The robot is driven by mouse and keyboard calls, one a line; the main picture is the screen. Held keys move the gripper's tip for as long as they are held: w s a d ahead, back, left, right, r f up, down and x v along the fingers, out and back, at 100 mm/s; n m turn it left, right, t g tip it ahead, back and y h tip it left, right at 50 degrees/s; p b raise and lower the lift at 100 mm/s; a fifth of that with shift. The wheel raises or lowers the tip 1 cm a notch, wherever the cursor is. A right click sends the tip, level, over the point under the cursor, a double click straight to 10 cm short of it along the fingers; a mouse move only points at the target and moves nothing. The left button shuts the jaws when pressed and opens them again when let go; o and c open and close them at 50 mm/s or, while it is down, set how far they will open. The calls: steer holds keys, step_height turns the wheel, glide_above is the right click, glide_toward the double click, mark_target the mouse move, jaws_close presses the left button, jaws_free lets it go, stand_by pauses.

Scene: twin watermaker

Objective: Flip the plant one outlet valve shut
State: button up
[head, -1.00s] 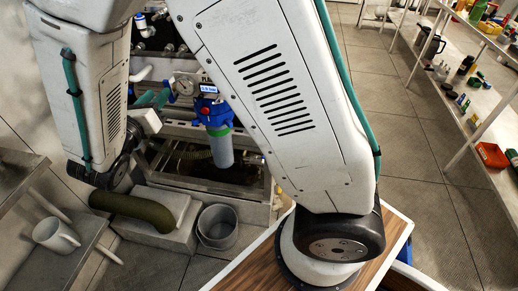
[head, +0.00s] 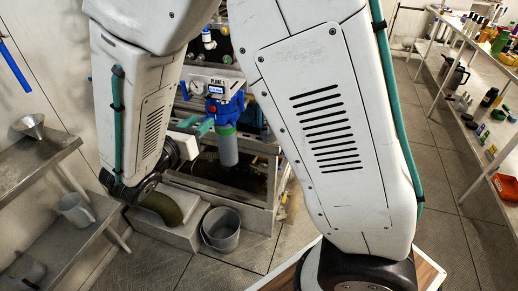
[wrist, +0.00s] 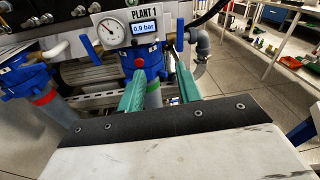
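The PLANT 1 panel (wrist: 144,22) shows in the wrist view with a 0.9 bar display and a round gauge (wrist: 111,28) on its left. Below it is a blue filter head (wrist: 150,62) with a red button and a grey cylinder (wrist: 153,98). A blue lever (wrist: 88,48) stands left of the gauge and another blue lever (wrist: 180,35) stands right of the panel. I cannot tell which is the outlet valve. My gripper (wrist: 160,88) is open, its teal fingers apart, with the filter between them in the picture. In the head view the filter head (head: 232,105) is beside my gripper (head: 203,126).
A second blue filter (wrist: 25,75) stands at left in the wrist view. Floor between is clear.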

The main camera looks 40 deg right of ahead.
steer(key=s+d+m+g+y, duration=0.2)
steer(key=s+d+m+g, duration=0.4)
steer(key=s+m+g, duration=0.2)
steer(key=s+m, duration=0.2)
steer(key=s, duration=0.1)
steer(key=shift+s+d+f+m+y, duration=0.25)
steer(key=shift+d+m+y, duration=0.05)
steer(key=shift+d+y, duration=0.1)
steer(key=s+r+m+y, duration=0.7)
steer(key=s+m+y, duration=0.4)
steer(key=s+m, duration=0.2)
steer(key=shift+s+d+r+m+t+y, duration=0.3)
steer(key=shift+r+m+y, duration=0.1)
steer(key=shift+m, duration=0.6)
